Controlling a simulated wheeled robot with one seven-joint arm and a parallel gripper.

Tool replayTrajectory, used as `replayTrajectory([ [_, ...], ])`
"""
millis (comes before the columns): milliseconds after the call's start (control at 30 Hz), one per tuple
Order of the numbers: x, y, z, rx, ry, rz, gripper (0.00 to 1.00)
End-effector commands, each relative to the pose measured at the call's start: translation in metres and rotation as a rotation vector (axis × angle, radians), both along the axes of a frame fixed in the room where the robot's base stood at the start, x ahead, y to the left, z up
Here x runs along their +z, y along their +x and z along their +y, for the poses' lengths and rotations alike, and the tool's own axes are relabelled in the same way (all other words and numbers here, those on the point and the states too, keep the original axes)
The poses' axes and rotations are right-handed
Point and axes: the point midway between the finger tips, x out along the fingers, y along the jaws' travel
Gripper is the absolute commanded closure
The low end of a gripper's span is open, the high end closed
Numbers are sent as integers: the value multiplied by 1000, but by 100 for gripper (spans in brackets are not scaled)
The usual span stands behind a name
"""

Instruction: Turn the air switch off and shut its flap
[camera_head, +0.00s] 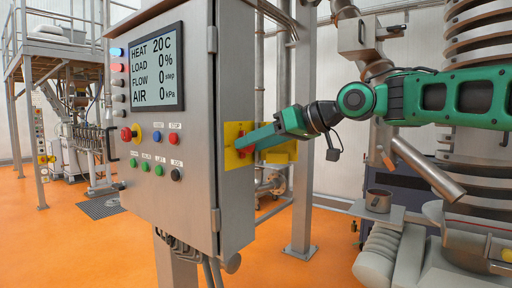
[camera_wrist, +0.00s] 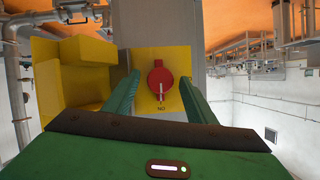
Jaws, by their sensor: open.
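The air switch is a red knob (camera_wrist: 158,78) on a yellow plate (camera_wrist: 172,97) on the cabinet's side. In the wrist view its white mark points down at a label that reads as an upside-down "ON". The yellow flap (camera_wrist: 92,88) stands open to the left of the plate there; in the head view the flap (camera_head: 286,151) is to the right of the plate. My gripper (camera_head: 243,146) is open, its green fingers on either side of the knob in the wrist view. Whether they touch the knob cannot be told. In the head view a finger hides part of the knob.
The grey control cabinet (camera_head: 180,212) has a screen (camera_head: 153,71) reading AIR 0 kPa, with several buttons below. A grey post (camera_head: 302,180) stands behind the flap. A metal mug (camera_head: 378,201) sits on a small shelf at right. The orange floor below my arm is open.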

Motion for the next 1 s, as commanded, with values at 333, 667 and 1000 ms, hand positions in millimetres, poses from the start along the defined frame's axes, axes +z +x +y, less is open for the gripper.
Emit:
replayTrajectory([
  [333, -2, 3, 4, -1, 0, -1, 49],
  [667, -2, 3, 0, -2, 0, -1, 90],
  [1000, -2, 2, 2, -5, -51, -64, 90],
])
